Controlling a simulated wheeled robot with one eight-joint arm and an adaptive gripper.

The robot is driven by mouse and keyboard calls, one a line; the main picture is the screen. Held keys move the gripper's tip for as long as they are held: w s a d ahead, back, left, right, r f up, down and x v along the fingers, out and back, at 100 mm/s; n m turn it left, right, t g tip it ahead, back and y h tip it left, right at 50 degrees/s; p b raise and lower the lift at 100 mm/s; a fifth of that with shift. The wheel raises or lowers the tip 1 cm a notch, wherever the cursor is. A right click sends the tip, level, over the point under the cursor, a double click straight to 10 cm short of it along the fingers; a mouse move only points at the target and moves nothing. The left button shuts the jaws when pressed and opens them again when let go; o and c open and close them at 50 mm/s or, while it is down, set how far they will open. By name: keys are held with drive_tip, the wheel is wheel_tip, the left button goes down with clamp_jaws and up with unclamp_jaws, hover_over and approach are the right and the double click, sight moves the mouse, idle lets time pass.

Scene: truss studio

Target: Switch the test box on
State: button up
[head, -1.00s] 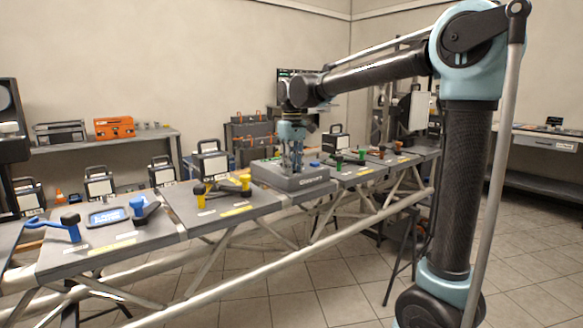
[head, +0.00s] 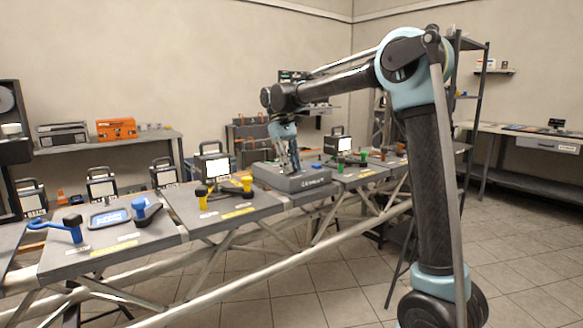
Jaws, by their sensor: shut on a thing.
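The test box (head: 292,181) appears to be the low grey box with a dark label on its front, sitting on the long truss bench. My gripper (head: 295,167) points down at the top of this box, near its middle. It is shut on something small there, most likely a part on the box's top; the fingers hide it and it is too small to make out. I cannot tell the state of any switch.
Yellow-and-black handles (head: 223,188) stand on the panel left of the box. Green and dark handles (head: 352,158) stand to its right. Work lamps (head: 213,164) line the bench's back edge. Tiled floor in front is clear.

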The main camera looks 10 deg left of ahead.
drive_tip(key=shift+w+d, duration=0.1)
drive_tip(key=shift+w, duration=0.05)
drive_tip(key=o, duration=1.1)
drive_tip(key=shift+c, duration=0.2)
drive_tip(key=shift+r, duration=0.15)
drive_tip(key=v, duration=1.1)
drive_tip(key=shift+w+r, duration=0.15)
drive_tip(key=shift+r, duration=0.15)
